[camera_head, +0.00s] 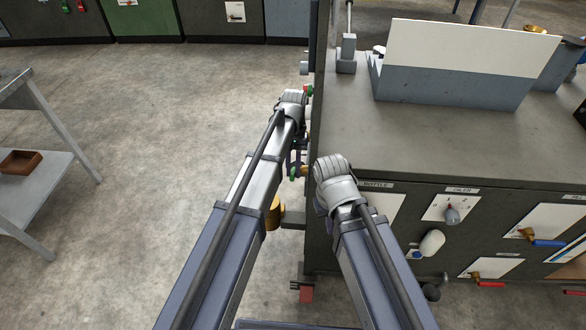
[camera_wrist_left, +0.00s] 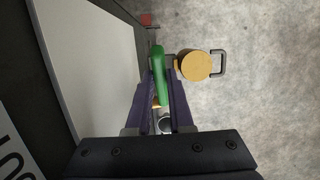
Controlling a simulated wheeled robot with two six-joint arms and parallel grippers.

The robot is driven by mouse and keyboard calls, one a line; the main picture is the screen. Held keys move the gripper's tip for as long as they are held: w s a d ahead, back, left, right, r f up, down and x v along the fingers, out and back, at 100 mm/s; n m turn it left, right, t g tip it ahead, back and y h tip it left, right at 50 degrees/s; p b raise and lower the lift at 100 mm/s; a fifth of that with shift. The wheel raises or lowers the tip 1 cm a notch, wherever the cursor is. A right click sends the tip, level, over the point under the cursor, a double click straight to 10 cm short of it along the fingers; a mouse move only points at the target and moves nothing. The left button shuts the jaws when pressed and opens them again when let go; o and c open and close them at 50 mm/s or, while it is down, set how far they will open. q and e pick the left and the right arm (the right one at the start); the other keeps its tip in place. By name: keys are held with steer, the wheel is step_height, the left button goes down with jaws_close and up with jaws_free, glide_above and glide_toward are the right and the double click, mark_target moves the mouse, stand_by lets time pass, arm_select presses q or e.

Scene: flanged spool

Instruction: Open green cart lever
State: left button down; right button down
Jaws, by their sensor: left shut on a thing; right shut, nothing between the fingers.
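The green lever (camera_wrist_left: 158,64) runs between the two purple fingers of my left gripper (camera_wrist_left: 161,92) in the left wrist view. The fingers are shut on it. In the head view a small green end (camera_head: 293,173) of the lever shows beside my left gripper (camera_head: 298,158), at the left side of the dark cart (camera_head: 450,140). Most of the lever is hidden there. My right gripper (camera_head: 320,204) is shut and empty near the cart's front left corner. Its fingers are mostly hidden behind its wrist.
A yellow round part with a dark handle (camera_wrist_left: 195,65) is right of the lever in the left wrist view. Open floor (camera_head: 150,120) lies left; a grey table (camera_head: 45,170) stands farther left.

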arm_select(q)
steer(key=c, duration=0.8)
jaws_free()
